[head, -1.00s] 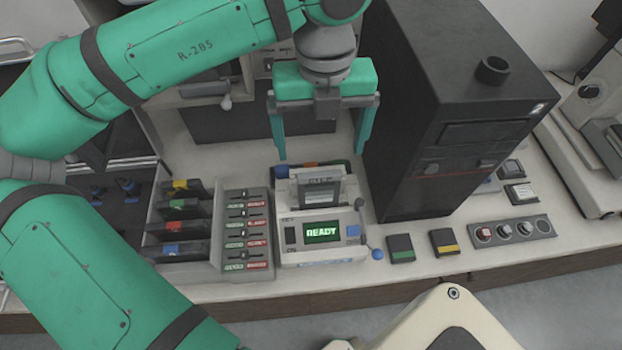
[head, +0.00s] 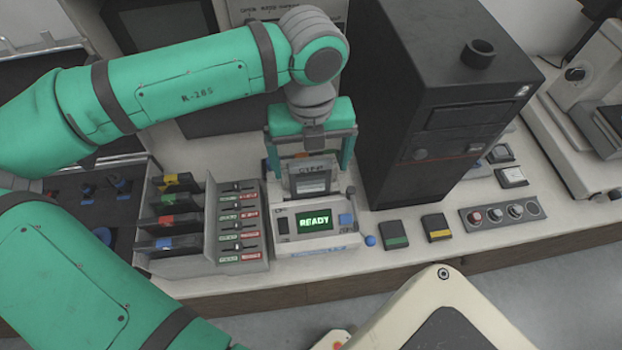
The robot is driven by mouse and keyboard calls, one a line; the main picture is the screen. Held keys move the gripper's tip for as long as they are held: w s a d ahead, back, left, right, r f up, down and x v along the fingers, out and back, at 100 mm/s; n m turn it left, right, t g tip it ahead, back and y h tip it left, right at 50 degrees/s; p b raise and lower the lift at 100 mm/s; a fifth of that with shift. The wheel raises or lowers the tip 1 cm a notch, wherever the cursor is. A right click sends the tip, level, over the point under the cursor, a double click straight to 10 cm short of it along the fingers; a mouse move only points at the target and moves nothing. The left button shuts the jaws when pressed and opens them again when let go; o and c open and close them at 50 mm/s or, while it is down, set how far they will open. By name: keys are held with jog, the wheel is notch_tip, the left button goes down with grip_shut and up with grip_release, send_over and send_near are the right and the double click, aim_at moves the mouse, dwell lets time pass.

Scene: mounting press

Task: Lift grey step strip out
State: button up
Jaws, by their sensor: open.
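The grey step strip (head: 311,181) stands upright in the top of the pale reader (head: 318,242). It has a lighter grey window and a lettered upper edge. One green finger shows to the left of the strip and one to the right. There seem to be gaps between both fingers and the strip, and the fingertips are partly hidden near the reader's top. The strip's lower end is hidden inside the reader.
A tall black cabinet (head: 440,120) stands close right of my gripper. Left of the reader are a grey slider panel (head: 240,225) and a rack of dark cartridges (head: 170,222). Two small dark blocks, green-striped (head: 394,235) and yellow-striped (head: 437,227), lie to the right.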

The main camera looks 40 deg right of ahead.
jog(key=shift+c, duration=0.3)
jog(key=c, duration=1.6)
jog(key=shift+o, duration=0.2)
jog(key=shift+r, duration=0.15)
notch_tip(320, 180, up, 18)
